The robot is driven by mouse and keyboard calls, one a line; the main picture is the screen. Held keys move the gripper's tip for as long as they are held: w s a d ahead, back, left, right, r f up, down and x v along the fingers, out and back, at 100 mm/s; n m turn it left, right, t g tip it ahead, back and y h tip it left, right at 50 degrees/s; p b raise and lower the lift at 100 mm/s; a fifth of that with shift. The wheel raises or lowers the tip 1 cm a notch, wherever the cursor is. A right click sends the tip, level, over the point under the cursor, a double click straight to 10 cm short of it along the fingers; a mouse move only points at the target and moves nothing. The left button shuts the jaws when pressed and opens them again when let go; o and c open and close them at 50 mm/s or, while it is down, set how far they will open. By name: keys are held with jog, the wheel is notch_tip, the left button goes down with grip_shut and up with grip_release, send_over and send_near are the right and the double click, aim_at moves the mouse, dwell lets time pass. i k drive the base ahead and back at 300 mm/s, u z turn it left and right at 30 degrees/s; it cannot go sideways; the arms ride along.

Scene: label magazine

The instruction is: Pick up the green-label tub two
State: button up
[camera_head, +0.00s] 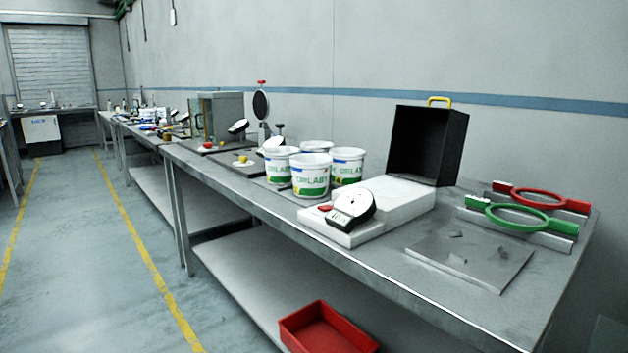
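Several white tubs with green labels stand upright in a close cluster on the metal bench. One tub (310,176) is at the front, one tub (279,167) at the left, one tub (347,167) at the right, and one tub (316,147) is partly hidden at the back. Each visible front has green lettering and a green band; blue shows near some rims. I cannot tell which one is tub two. My gripper is not in view.
Green (518,217) and red (541,198) ring fixtures sit at the right. A red bin (326,330) is on the lower shelf. The floor left is clear.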

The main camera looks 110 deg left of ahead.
aim_at(311, 171)
jog(key=z, duration=0.1)
jog(key=k, duration=0.2)
jog(key=u, duration=2.35)
jog(key=k, duration=0.15)
jog(key=u, duration=1.2)
jog(key=k, duration=0.65)
jog(key=z, duration=0.2)
jog(key=i, duration=0.6)
jog(key=z, duration=0.15)
